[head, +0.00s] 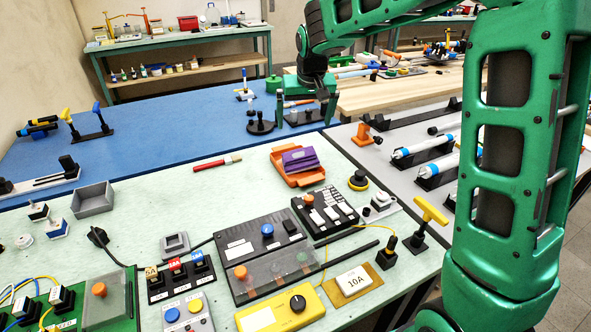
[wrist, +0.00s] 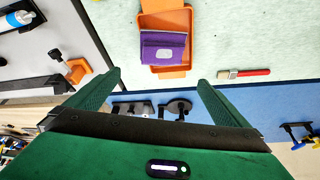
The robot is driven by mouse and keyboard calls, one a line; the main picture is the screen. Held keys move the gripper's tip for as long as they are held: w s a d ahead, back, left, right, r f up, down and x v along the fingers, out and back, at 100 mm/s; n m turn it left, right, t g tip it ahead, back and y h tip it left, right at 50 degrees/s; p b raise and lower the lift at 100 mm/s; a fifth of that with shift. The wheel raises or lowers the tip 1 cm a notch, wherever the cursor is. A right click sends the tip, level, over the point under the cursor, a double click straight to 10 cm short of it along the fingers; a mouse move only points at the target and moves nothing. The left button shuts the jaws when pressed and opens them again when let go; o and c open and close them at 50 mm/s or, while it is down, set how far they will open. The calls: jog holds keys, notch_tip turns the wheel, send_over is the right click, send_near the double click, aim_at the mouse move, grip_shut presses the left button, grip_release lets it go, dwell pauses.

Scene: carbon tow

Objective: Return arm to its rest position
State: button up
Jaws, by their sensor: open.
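My gripper (head: 305,114) is open and empty. In the head view it hangs, pointing down, over the near edge of the blue table at the upper middle. In the wrist view its two green fingers (wrist: 158,88) stand wide apart with nothing between them. My green arm reaches in from the right side of the head view and bends over the tables to the gripper. Past the fingertips in the wrist view lies an orange tray (wrist: 183,20) with a purple packet (wrist: 163,46) in it. The tray also shows in the head view (head: 302,181), nearer than the gripper.
A red brush (head: 217,163) lies on the pale green bench (head: 130,225). Black-based stands (head: 261,124) are close beside my gripper. A yellow-handled tool (head: 430,212) stands near the bench's right edge. The blue table (head: 180,115) has wide clear room left of my gripper.

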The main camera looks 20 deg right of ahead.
jog(key=s+d+m+g, duration=0.1)
jog(key=s+d, duration=0.5)
jog(key=s, duration=0.5)
jog(key=s+d+m+g, duration=0.1)
jog(key=s+d, duration=0.5)
jog(key=s, duration=0.5)
jog(key=s+d+m+g, duration=0.1)
jog(key=s+d+m, duration=0.1)
jog(key=s+d, duration=0.4)
jog(key=shift+s+d+f+g+h, duration=0.1)
jog(key=shift+s+d+g+h, duration=0.1)
jog(key=shift+s, duration=1.05)
jog(key=shift+s+d+f+g+h, duration=0.1)
jog(key=shift+s+h, duration=0.1)
jog(key=shift+s, duration=1)
jog(key=s+f+m+y, duration=0.1)
jog(key=s+f, duration=0.2)
jog(key=s, duration=0.9)
jog(key=shift+a+g, duration=0.35)
jog(key=shift+g, duration=0.05)
jog(key=shift+w+f, duration=0.1)
jog(key=shift+w+f, duration=0.25)
jog(key=shift+w, duration=0.35)
